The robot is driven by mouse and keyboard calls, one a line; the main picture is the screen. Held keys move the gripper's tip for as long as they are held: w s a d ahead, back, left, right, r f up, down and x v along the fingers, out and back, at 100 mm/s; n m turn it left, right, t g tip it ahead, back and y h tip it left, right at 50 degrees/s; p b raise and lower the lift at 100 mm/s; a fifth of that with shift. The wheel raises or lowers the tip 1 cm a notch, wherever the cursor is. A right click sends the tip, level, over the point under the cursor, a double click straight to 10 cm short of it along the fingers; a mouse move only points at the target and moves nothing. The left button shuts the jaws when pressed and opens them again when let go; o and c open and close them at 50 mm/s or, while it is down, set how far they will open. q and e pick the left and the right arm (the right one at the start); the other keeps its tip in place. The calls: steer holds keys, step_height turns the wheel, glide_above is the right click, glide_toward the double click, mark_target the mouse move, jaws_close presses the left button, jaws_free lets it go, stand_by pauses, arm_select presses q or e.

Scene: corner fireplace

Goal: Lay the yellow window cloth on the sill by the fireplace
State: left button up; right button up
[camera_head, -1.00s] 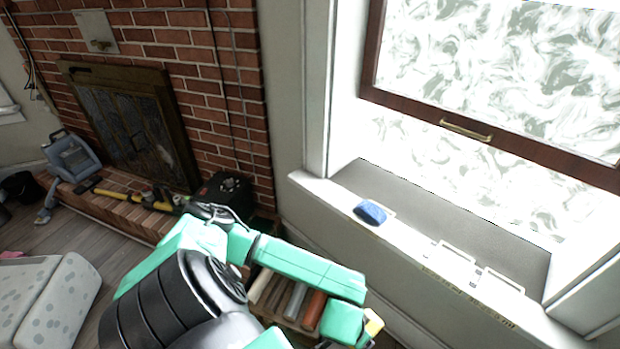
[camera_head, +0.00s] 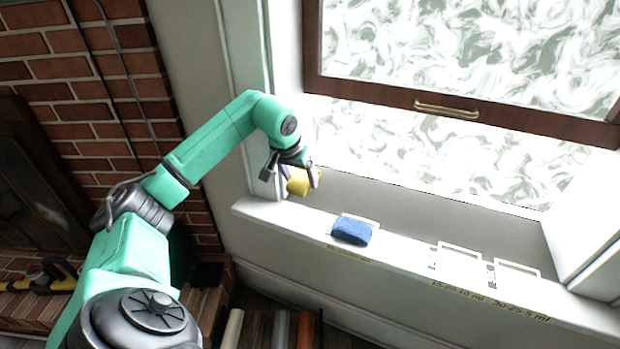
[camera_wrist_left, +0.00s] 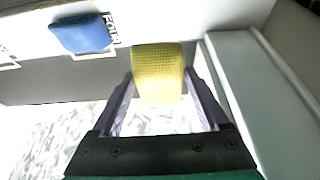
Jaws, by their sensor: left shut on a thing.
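The yellow window cloth (camera_head: 301,184) is between the fingers of my left gripper (camera_head: 290,182), at the left end of the window sill (camera_head: 400,252). The gripper is shut on it. In the left wrist view the folded yellow cloth (camera_wrist_left: 158,72) shows its waffle-like weave between the two fingers (camera_wrist_left: 160,95). I cannot tell whether the cloth touches the sill. A blue cloth or sponge (camera_head: 351,230) lies on the sill to the right, within a white outlined mark; it also shows in the left wrist view (camera_wrist_left: 82,33). My right gripper is not in view.
Empty white outlined marks (camera_head: 458,258) with lettering lie farther right on the sill. The window sash (camera_head: 460,112) with a brass handle hangs above. The brick wall (camera_head: 100,90) and fireplace are at left. Rolled items (camera_head: 280,328) stand below the sill.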

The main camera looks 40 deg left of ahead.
arm_select(q)
steer(key=shift+s+a+r, duration=0.1)
steer(key=shift+r, duration=0.1)
steer(key=shift+s+r, duration=0.15)
steer(key=shift+s, duration=0.15)
steer(key=shift+p, duration=0.3)
steer(key=shift+f, duration=0.3)
steer(key=b, duration=0.5)
glide_above(302, 217)
steer(key=s, duration=0.2)
steer(key=f, duration=0.8)
steer(key=shift+w+f, duration=0.2)
steer(key=shift+w, duration=0.05)
steer(key=shift+f+b, duration=0.4)
steer(key=shift+b, duration=0.05)
steer(key=shift+f, duration=0.6)
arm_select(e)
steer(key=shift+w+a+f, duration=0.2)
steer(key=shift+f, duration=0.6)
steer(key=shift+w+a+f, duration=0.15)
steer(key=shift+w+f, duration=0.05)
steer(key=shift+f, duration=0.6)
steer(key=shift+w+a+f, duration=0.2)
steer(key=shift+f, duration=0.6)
arm_select(q)
steer(key=shift+f+b, duration=0.65)
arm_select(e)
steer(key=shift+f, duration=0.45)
